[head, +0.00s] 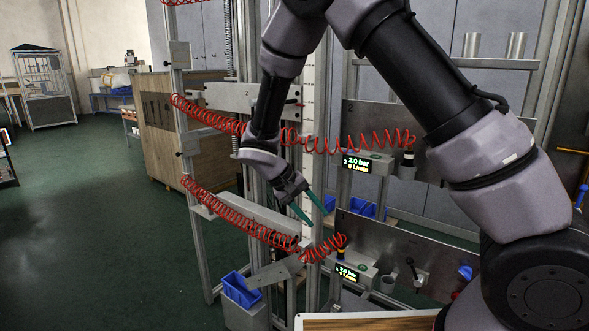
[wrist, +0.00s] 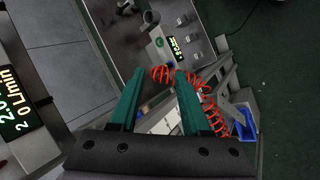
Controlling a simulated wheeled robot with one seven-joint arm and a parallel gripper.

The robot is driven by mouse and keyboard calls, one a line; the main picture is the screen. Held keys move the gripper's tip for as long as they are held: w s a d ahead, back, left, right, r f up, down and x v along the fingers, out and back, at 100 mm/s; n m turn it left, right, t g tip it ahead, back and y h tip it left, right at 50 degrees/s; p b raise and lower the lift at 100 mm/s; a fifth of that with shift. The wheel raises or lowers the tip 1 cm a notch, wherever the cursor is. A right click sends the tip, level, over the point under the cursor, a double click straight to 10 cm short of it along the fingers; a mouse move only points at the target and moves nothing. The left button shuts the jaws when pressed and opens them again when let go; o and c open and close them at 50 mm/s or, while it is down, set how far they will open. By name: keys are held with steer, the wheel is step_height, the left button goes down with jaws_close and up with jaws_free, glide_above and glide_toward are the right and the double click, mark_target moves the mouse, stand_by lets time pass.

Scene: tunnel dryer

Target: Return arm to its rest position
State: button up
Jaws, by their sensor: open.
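My arm reaches from the right of the head view across the front of a metal rack. My gripper (head: 312,212) points down and to the right, with two green fingers spread apart. In the wrist view my gripper (wrist: 160,85) shows its fingers open with nothing between them. It hangs in front of the rack, between the upper display (head: 368,163) and the lower display (head: 347,273). I cannot tell the exact gap to the rack.
Red coiled hoses (head: 250,228) run across the rack at several heights, close to my gripper; they also show in the wrist view (wrist: 196,86). A blue bin (head: 241,290) sits low on the rack. A wooden cabinet (head: 165,140) stands behind. Green floor at left is clear.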

steer(key=s+d+r+m+t+y, duration=0.1)
steer(key=s+d+r+m+y, duration=0.25)
steer(key=d+r, duration=0.65)
steer(key=s+d+r+m+t+y, duration=0.15)
steer(key=s+d+r+y, duration=0.35)
steer(key=r, duration=0.9)
steer(key=s+d+r+m+t, duration=0.1)
steer(key=s+d+r+t, duration=0.2)
steer(key=s+d+r, duration=0.1)
steer(key=s+r, duration=0.1)
steer(key=s, duration=0.1)
steer(key=shift+s+d+r+m+y, duration=0.3)
steer(key=shift+d+y, duration=0.05)
steer(key=shift+d, duration=0.05)
